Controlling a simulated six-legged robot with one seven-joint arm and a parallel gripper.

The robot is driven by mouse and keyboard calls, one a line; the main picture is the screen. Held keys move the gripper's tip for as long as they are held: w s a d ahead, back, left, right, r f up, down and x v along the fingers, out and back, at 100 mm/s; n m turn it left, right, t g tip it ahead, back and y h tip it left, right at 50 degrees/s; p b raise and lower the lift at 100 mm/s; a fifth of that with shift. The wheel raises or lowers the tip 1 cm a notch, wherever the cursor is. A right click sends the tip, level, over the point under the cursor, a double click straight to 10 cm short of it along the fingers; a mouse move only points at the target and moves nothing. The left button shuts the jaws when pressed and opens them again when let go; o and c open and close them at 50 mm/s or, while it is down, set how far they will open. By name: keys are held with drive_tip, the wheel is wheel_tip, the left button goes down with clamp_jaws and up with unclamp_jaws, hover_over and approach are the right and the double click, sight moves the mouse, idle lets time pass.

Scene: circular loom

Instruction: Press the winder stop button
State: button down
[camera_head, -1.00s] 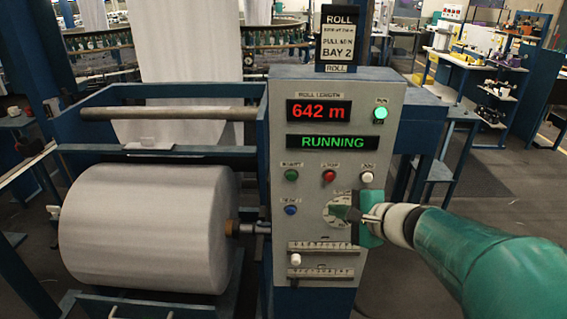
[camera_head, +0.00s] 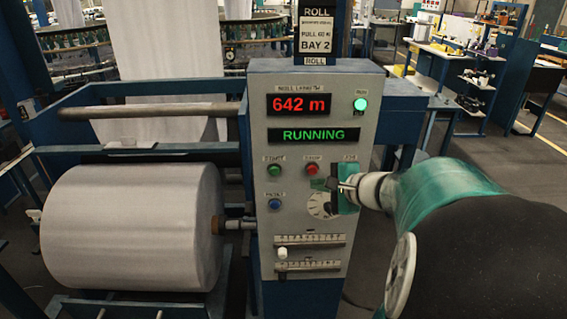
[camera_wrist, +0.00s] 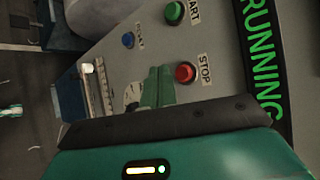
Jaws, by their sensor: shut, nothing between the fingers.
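The red stop button (camera_head: 311,169) sits on the grey winder panel (camera_head: 262,220), below the green RUNNING display (camera_head: 313,135). In the wrist view the red button (camera_wrist: 185,72) shows beside its STOP label (camera_wrist: 206,69). My gripper (camera_head: 330,184) is shut and empty, in front of the panel, just below and right of the red button in the head view. In the wrist view its green fingers (camera_wrist: 157,85) end to the left of the button. I see no touch on the button, though the gap to the panel is hard to judge.
The green start button (camera_head: 274,170) and blue button (camera_head: 274,203) lie left of the red one. A dial (camera_head: 321,206) and slider scales (camera_head: 310,239) lie below. The red display (camera_head: 298,104) reads 642 m. A white fabric roll (camera_head: 130,228) stands at left.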

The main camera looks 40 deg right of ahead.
drive_tip(key=shift+w+d, duration=0.6)
drive_tip(key=shift+w, duration=0.35)
idle(1.4)
drive_tip(key=shift+w+d, duration=0.25)
drive_tip(key=shift+w, duration=0.1)
drive_tip(key=shift+w+d, duration=0.25)
drive_tip(key=shift+w, duration=0.1)
idle(0.7)
idle(0.3)
drive_tip(key=shift+s+a, duration=0.5)
drive_tip(key=shift+s, duration=0.2)
drive_tip(key=shift+s+a, duration=0.7)
drive_tip(key=shift+s, duration=0.35)
drive_tip(key=shift+s+a, duration=0.7)
drive_tip(key=shift+s, duration=0.35)
